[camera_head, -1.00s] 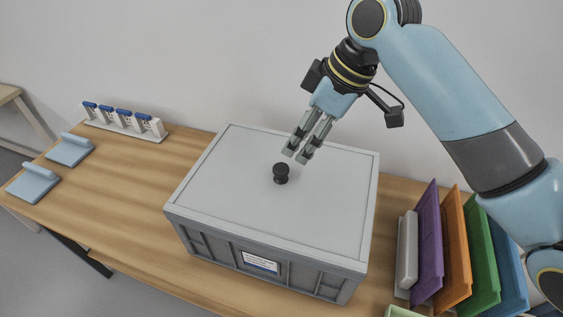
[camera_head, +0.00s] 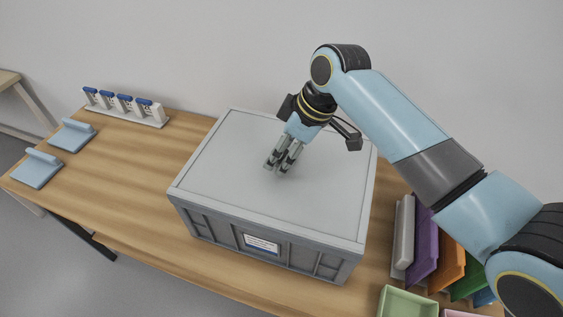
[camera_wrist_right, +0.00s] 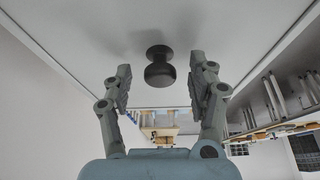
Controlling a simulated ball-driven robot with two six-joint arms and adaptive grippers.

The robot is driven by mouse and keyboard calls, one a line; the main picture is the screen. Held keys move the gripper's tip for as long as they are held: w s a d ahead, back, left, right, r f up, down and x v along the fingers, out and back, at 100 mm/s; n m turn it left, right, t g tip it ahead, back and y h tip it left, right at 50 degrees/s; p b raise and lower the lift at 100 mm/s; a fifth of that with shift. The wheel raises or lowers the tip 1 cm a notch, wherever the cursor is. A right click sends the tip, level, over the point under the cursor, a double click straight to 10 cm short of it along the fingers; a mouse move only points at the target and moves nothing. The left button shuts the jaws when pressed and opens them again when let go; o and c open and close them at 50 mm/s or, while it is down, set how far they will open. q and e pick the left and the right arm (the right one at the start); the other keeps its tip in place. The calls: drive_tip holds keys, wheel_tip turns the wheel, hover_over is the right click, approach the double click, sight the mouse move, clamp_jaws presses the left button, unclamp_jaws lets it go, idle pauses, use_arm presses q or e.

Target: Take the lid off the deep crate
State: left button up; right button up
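The deep grey crate (camera_head: 220,222) stands on the table with its flat grey lid (camera_head: 225,160) on top. The dark round knob (camera_wrist_right: 159,70) of the lid shows in the right wrist view between my right fingers, with a gap on each side. In the head view the knob is hidden by my right gripper (camera_head: 276,169), which points down over the middle of the lid. The right gripper is open and does not appear to touch the knob. My left gripper is in neither view.
Colored upright panels, one purple (camera_head: 422,243), stand right of the crate, with a green tray (camera_head: 405,303) in front. A white rack (camera_head: 125,112) with blue-topped items and two light-blue blocks (camera_head: 38,168) sit at left.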

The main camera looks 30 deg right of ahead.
clamp_jaws()
drive_tip(key=shift+r, duration=0.15)
